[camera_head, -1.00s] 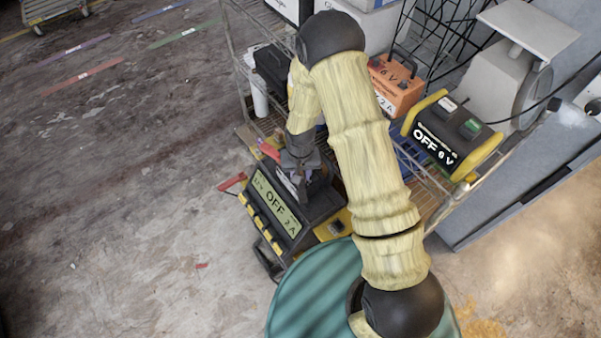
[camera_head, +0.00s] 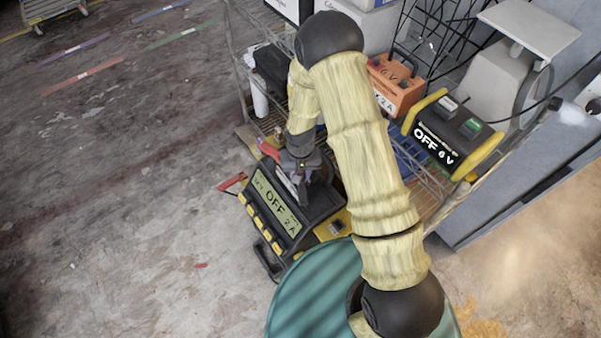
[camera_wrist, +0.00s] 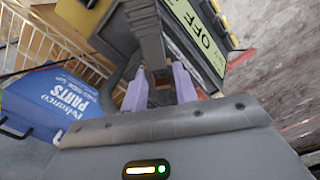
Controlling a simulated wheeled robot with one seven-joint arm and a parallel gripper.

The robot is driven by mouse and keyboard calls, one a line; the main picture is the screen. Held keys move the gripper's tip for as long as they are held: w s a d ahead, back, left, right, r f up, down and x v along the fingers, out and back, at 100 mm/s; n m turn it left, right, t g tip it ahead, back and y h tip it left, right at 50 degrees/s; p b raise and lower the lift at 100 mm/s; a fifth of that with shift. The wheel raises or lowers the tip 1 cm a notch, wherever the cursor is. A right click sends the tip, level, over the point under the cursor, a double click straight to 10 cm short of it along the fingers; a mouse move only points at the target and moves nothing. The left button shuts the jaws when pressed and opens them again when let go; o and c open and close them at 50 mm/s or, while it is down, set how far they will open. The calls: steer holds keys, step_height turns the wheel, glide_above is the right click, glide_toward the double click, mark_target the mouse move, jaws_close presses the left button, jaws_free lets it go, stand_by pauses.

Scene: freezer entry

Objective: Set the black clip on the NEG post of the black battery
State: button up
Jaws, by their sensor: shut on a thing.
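My gripper (camera_head: 303,188) points down at the black-and-yellow unit with a lit "OFF 2 A" display (camera_head: 276,205). In the wrist view my gripper (camera_wrist: 161,92) has its two pale fingers closed on a dark grey part (camera_wrist: 150,35). I cannot tell whether that part is the black clip or a handle of the unit. The display also shows in the wrist view (camera_wrist: 200,35). A red clip-like piece (camera_head: 232,182) lies at the unit's left side. A black box (camera_head: 272,68) on the rack may be the black battery; no NEG post can be made out.
A green drum (camera_head: 310,295) stands close in front. A blue "Parts" bin (camera_wrist: 50,105) shows at left in the wrist view. Floor at left is open.

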steer(key=shift+f+b, duration=0.8)
steer(key=shift+f, duration=0.4)
steer(key=o, duration=1.1)
steer(key=shift+r, duration=0.1)
step_height(320, 180, up, 17)
steer(key=shift+r, duration=0.1)
stand_by(0.7)
